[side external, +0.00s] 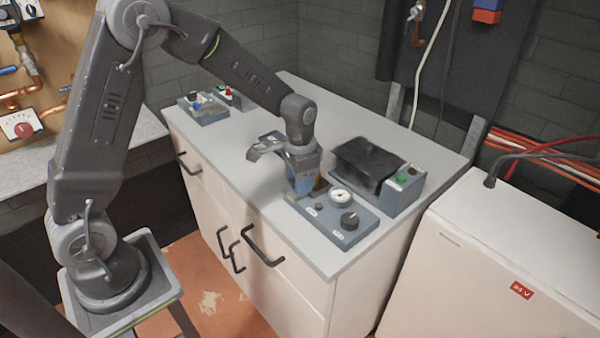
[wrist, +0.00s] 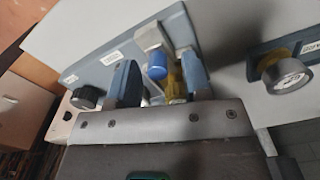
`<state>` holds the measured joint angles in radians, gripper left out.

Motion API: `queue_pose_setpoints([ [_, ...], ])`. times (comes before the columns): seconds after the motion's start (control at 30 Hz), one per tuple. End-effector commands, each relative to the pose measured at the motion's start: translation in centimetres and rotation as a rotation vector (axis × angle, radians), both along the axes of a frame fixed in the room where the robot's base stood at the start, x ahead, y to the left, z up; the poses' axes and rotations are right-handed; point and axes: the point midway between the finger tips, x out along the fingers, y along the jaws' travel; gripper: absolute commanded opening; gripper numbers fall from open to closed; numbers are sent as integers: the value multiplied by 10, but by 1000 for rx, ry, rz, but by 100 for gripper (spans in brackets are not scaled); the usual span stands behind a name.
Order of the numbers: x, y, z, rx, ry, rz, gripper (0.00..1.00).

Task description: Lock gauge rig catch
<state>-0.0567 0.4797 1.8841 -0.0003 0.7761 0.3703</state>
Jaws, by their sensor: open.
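My gripper (side external: 305,186) points down over the rear left end of a blue-grey panel with a dial and knobs (side external: 333,225) on the cabinet top. In the wrist view its two blue-grey fingers (wrist: 160,80) are apart. Between them show a blue cylindrical cap (wrist: 157,65) and a yellow fitting (wrist: 175,83), beside a pale metal block (wrist: 153,36). I cannot tell whether the fingers touch these. A round gauge (wrist: 287,75) on a yellow neck is at the right of the wrist view. I cannot make out for certain which part is the catch; the gripper hides some of this spot.
A black knob (side external: 349,220) is on the panel's front end. A box with a dark cover (side external: 368,160) and green button stands behind it at right. Smaller control boxes (side external: 203,108) stand at the far left. The cabinet top (side external: 240,155) left of the gripper is mostly clear.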

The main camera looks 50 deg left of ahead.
Motion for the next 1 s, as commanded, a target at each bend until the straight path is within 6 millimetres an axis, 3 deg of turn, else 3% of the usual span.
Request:
queue_pose_setpoints([
  [0.17, 1, 0, 16, 1, -4, 0, 45],
  [0.63, 0, 0, 114, 0, -5, 0, 45],
  [0.8, 0, 0, 132, 0, -2, 0, 45],
  [1.0, 0, 0, 138, -1, -2, 0, 45],
])
